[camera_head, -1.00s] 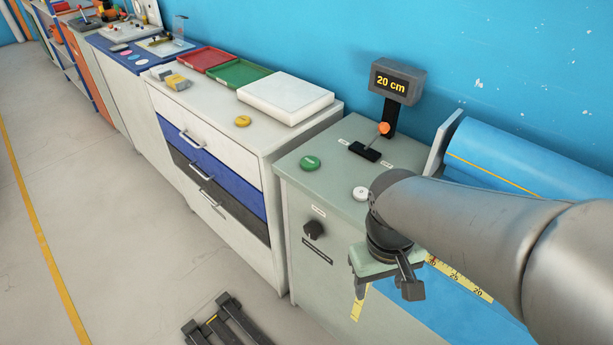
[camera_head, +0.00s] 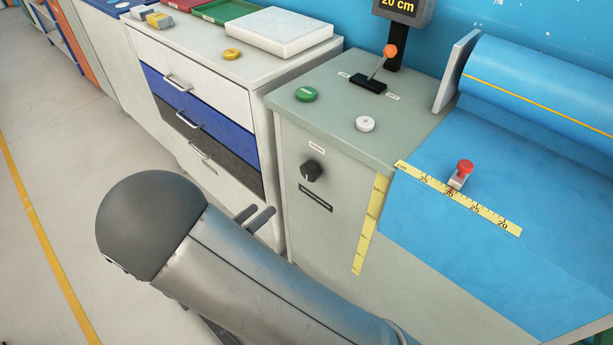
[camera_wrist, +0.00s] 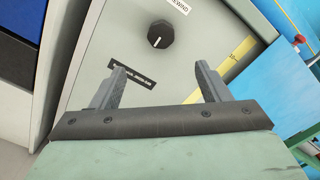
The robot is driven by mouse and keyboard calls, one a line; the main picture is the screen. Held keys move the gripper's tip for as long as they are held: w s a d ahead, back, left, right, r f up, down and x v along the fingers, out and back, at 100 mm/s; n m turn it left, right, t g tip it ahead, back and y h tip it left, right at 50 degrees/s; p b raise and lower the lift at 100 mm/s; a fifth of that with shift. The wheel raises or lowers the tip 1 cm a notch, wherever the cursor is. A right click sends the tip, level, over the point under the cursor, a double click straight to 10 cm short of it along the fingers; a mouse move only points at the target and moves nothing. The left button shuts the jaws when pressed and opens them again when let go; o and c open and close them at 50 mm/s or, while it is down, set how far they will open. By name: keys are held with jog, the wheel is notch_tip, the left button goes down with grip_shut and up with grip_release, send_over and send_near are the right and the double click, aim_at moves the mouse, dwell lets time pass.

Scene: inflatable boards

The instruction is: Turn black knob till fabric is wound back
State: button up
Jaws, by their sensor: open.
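The black knob (camera_head: 312,171) is on the front panel of the grey-green cabinet, under a small label. In the wrist view the knob (camera_wrist: 161,35) shows a white pointer line and the label above it reads "REWIND". My gripper (camera_wrist: 160,80) is open and empty, its two fingers apart below the knob and not touching it. The blue fabric (camera_head: 420,215) comes off the roll (camera_head: 540,85), lies over the cabinet top and hangs down the front.
A yellow measuring tape (camera_head: 440,185) and a red-topped slider (camera_head: 464,172) lie on the fabric. An orange-tipped lever (camera_head: 385,60), a green button (camera_head: 306,94) and a white button (camera_head: 365,124) are on the cabinet top. The display (camera_head: 403,8) reads 20 cm. A drawer unit (camera_head: 200,110) stands left.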

aim_at(306, 173)
jog(key=x, duration=1.7)
jog(key=shift+d+b, duration=0.15)
jog(key=shift+b, duration=0.25)
jog(key=shift+s, duration=0.1)
jog(key=shift+f, duration=0.1)
jog(key=c, duration=1)
